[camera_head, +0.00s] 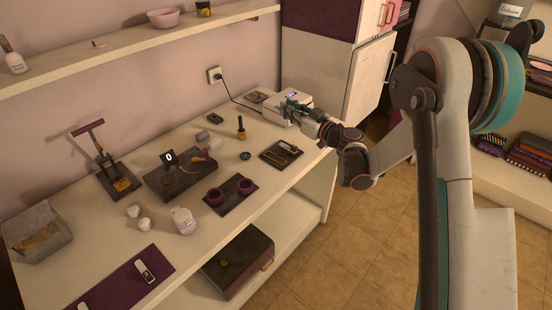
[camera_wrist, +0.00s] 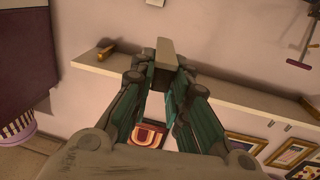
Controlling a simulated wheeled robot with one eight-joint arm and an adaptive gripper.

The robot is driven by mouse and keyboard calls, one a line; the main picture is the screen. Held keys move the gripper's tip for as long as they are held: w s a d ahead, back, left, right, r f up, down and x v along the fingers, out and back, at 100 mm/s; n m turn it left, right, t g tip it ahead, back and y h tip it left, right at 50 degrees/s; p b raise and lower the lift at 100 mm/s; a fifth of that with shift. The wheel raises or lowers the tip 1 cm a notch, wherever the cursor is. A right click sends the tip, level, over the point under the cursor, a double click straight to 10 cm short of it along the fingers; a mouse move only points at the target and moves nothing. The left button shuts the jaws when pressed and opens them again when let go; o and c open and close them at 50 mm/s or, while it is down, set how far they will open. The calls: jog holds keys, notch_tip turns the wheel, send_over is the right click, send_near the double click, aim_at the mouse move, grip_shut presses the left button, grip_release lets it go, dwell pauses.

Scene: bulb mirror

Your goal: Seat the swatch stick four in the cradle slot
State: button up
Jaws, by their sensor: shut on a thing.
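My gripper (camera_head: 293,104) is at the far right end of the counter, right at a white box-shaped device (camera_head: 273,106) with a small lit display. In the wrist view my gripper (camera_wrist: 167,72) has its teal fingers closed together on a flat greyish-beige stick-like piece (camera_wrist: 166,50) that juts out beyond the fingertips. I cannot read a number on it, so I cannot tell whether it is stick four. A dark tray (camera_head: 268,155) with small pale and yellow bars lies on the counter near my gripper. I cannot make out the cradle slot clearly.
Left along the counter (camera_head: 100,238) are a dark block with a "0" display (camera_head: 170,183), a purple-ringed holder (camera_head: 232,205), a lever press (camera_head: 103,160) and white jars. A small dark bottle (camera_head: 241,128) stands left of the device.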

notch_tip(320, 180, down, 2)
jog(key=a+n+g+y, duration=0.1)
jog(key=a+g, duration=0.1)
jog(key=a, duration=0.1)
jog(key=b, duration=0.5)
send_over(281, 163)
jog(key=f, duration=1.4)
jog(key=shift+w+f, duration=0.1)
jog(key=shift+w, duration=0.15)
jog(key=shift+f+b, duration=1)
jog(key=shift+f, duration=1.35)
jog(key=shift+s+f, duration=0.1)
jog(key=shift+f, duration=0.1)
